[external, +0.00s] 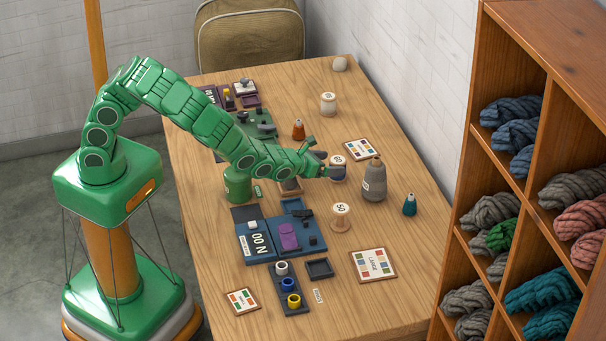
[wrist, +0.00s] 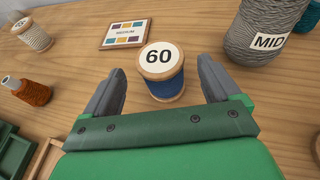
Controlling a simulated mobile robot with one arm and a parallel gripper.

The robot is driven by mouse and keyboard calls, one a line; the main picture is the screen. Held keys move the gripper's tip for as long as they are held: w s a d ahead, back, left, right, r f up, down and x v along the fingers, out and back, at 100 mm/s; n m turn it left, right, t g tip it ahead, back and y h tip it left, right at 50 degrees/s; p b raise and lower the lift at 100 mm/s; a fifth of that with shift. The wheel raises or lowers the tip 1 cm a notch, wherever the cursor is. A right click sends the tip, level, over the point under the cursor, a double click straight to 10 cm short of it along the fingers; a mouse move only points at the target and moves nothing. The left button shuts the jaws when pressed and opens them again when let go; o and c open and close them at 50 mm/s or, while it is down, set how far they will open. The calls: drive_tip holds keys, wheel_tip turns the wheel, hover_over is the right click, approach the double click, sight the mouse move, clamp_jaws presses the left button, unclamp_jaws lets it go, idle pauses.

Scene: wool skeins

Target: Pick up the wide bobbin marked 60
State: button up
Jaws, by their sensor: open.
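The wide bobbin marked 60 (wrist: 163,86) stands upright on the table, with blue thread and a pale round top bearing a black 60. In the external view the bobbin (external: 338,174) is just right of my gripper (external: 321,162), which partly overlaps it. In the wrist view my gripper (wrist: 160,68) is open, with one grey finger on each side of the bobbin. Gaps show on both sides, so the fingers look apart from it. How far the fingers reach down around it is hard to tell.
A large grey cone marked MID (wrist: 262,38) stands close to the right of the bobbin. The MEDIUM card (wrist: 125,33) lies behind it. An orange cone (wrist: 28,91) and a cream bobbin (wrist: 33,36) are at left. A bobbin marked 50 (external: 340,215) stands nearer the front.

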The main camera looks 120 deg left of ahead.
sight(335, 162)
drive_tip(key=x, duration=0.3)
drive_tip(key=shift+f, duration=0.25)
drive_tip(key=shift+w+a+f, duration=0.1)
drive_tip(key=shift+w+a, duration=0.2)
drive_tip(key=shift+a, duration=0.15)
drive_tip(key=c, duration=1.1)
